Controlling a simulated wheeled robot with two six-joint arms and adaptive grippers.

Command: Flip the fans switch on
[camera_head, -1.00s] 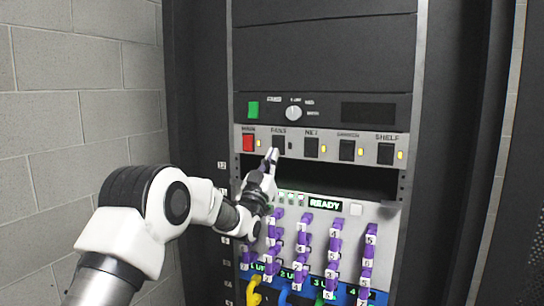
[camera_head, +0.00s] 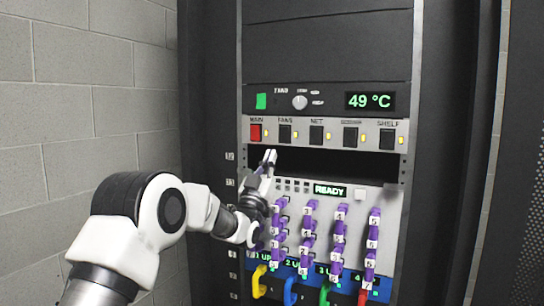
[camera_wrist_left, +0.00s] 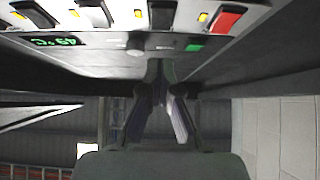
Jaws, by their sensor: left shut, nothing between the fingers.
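The FANS switch (camera_head: 285,133) is a dark rocker on the grey switch strip, just right of the red MAIN switch (camera_head: 256,132). A small amber lamp (camera_head: 295,134) beside it is lit. My left gripper (camera_head: 270,155) is shut and empty, pointing up just below the strip, a little left of the FANS switch and apart from it. In the left wrist view, the shut fingers (camera_wrist_left: 158,75) point at the panel, with the FANS switch (camera_wrist_left: 162,14) at the top edge. My right gripper is not in view.
The NET switch (camera_head: 316,135) and SHELF switch (camera_head: 387,139) stand further right, with lit amber lamps. Above, a display (camera_head: 370,101) reads 49 °C. Below are a dark open bay (camera_head: 340,164), a READY panel (camera_head: 330,190) and rows of purple plugs (camera_head: 309,222).

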